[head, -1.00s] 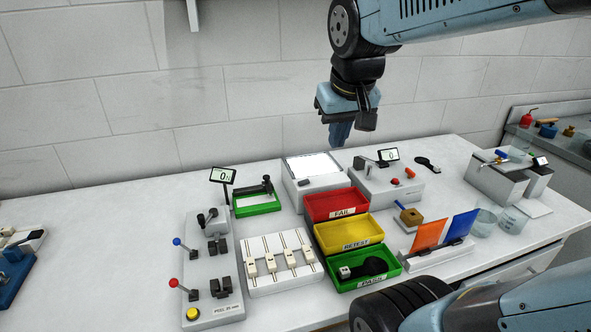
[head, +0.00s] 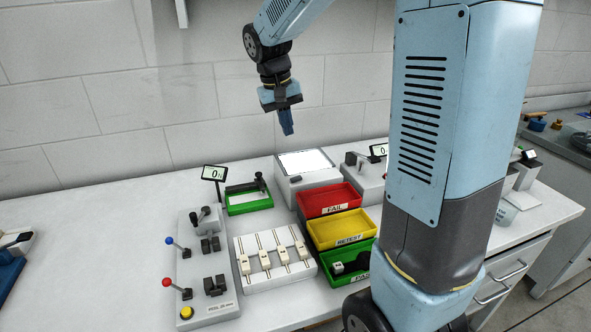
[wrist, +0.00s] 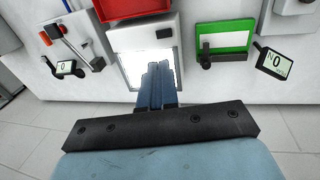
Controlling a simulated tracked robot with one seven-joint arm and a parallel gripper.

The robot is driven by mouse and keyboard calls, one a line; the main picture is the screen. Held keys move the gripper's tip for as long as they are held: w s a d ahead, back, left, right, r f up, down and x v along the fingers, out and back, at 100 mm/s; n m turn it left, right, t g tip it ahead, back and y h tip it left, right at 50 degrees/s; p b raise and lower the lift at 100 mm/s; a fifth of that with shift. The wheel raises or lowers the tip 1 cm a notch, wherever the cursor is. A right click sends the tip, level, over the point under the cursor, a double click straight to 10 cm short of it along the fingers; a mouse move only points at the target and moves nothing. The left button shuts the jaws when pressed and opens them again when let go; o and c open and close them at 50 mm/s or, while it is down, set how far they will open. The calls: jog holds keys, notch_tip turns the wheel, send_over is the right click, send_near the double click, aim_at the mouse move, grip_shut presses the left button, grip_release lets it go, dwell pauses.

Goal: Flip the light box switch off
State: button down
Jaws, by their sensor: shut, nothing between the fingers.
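The light box (head: 283,184) is a pale box at the back of the bench, with its top panel (head: 305,162) glowing white. It also shows in the wrist view (wrist: 128,38), with the lit panel partly hidden behind my fingers. A small dark part, which looks like its switch (head: 295,179), sits on the front of its top face; it also shows in the wrist view (wrist: 164,32). Which way it is set is too small to tell. My gripper (head: 287,130) is shut and empty, pointing down above and behind the light box, apart from it.
Red (head: 314,209), yellow (head: 322,240) and green trays stand in front of the light box. A green-framed tray (head: 250,208) and a display on a post (head: 214,173) are to its left. Another device (head: 360,172) is close on its right. My own arm hides the bench's right part.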

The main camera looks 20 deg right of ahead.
jog(key=w, duration=0.1)
send_near(297, 177)
jog(key=f, duration=0.3)
jog(key=d+f, duration=0.1)
jog(key=f, duration=0.3)
jog(key=shift+d, duration=0.15)
jog(key=shift+r, duration=0.1)
